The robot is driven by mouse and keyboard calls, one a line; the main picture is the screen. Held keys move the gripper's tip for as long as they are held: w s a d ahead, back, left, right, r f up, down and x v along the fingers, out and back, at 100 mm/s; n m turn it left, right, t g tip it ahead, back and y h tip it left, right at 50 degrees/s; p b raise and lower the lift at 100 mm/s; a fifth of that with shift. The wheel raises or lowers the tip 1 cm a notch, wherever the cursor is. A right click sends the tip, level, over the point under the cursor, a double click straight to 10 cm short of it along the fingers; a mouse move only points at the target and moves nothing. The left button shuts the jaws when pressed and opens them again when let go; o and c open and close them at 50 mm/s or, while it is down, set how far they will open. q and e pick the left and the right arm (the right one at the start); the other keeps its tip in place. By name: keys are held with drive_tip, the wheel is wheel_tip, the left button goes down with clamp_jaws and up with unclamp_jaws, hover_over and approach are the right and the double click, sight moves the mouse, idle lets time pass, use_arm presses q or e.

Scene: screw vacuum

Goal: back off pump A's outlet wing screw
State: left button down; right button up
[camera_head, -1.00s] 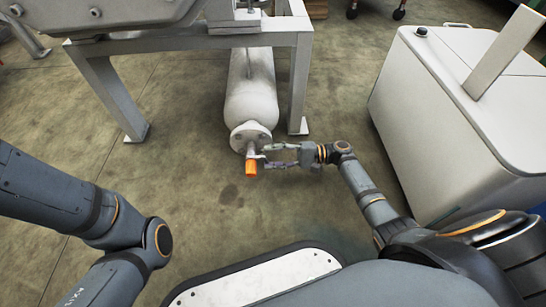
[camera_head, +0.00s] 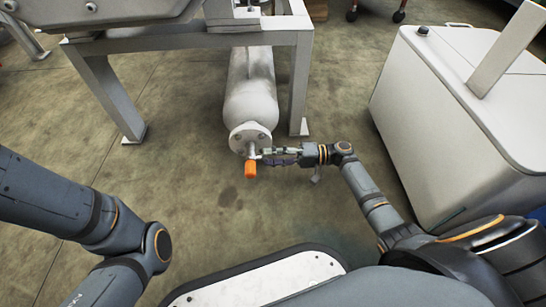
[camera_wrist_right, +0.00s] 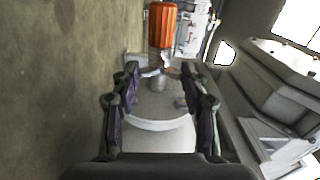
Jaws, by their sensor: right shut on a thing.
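The pump's outlet is a pale cylinder (camera_head: 250,95) with a round flange (camera_head: 250,138) at its near end. A small metal fitting with an orange end (camera_head: 250,170) sticks out from the flange toward me. The orange end also shows at the top of the right wrist view (camera_wrist_right: 162,25). The small metal wing screw (camera_wrist_right: 158,72) sits just below it in that view.
A white frame (camera_head: 298,80) stands over the cylinder, with legs on both sides. A large white cabinet (camera_head: 440,120) stands close to the right of my right arm. The floor (camera_head: 185,180) left of the flange is clear.

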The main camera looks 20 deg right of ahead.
drive_tip(key=shift+a, duration=0.1)
drive_tip(key=o, duration=1.2)
drive_tip(key=shift+c, duration=0.2)
drive_tip(key=v, duration=1.2)
